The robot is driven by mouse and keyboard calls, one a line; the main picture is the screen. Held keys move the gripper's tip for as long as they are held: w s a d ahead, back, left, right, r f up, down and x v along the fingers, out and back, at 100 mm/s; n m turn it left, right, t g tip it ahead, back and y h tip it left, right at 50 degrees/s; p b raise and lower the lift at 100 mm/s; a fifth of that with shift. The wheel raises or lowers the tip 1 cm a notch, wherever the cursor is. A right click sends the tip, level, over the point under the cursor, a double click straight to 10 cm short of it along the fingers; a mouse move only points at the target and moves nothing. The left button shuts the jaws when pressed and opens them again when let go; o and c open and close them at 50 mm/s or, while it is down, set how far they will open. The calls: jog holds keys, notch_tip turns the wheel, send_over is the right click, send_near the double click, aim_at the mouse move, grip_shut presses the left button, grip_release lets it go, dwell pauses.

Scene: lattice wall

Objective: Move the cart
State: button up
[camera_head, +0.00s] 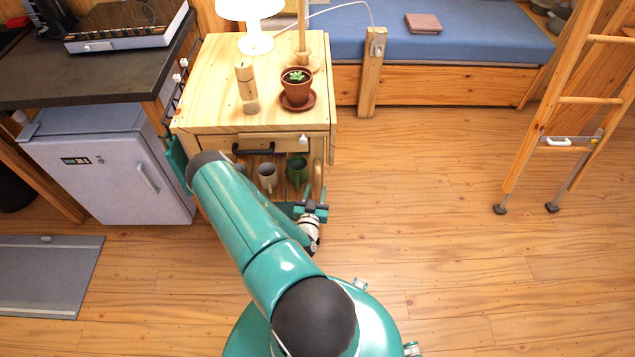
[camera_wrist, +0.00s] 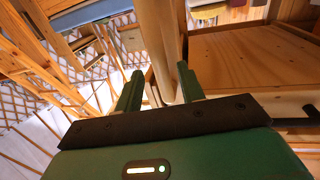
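The cart (camera_head: 212,72) is a pale wooden trolley with a flat top, a front drawer with a dark pull, and an open shelf below. A rounded wooden bar (camera_head: 318,175) stands at its front right corner. My gripper (camera_head: 314,196) is low at that corner, partly hidden by my arm. In the wrist view, my gripper's two green fingers (camera_wrist: 158,92) are apart, with the wooden bar (camera_wrist: 158,35) between them. A gap shows beside the left finger; contact at the right finger is unclear. The cart also shows at the right of the wrist view (camera_wrist: 245,60).
A fridge (camera_head: 115,165) is left, a blue-cushioned bench (camera_head: 470,35) behind, a ladder (camera_head: 560,110) right. Floor (camera_head: 430,200) right is clear.

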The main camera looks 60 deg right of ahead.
aim_at(317, 185)
jog(key=shift+x, duration=2.25)
grip_shut()
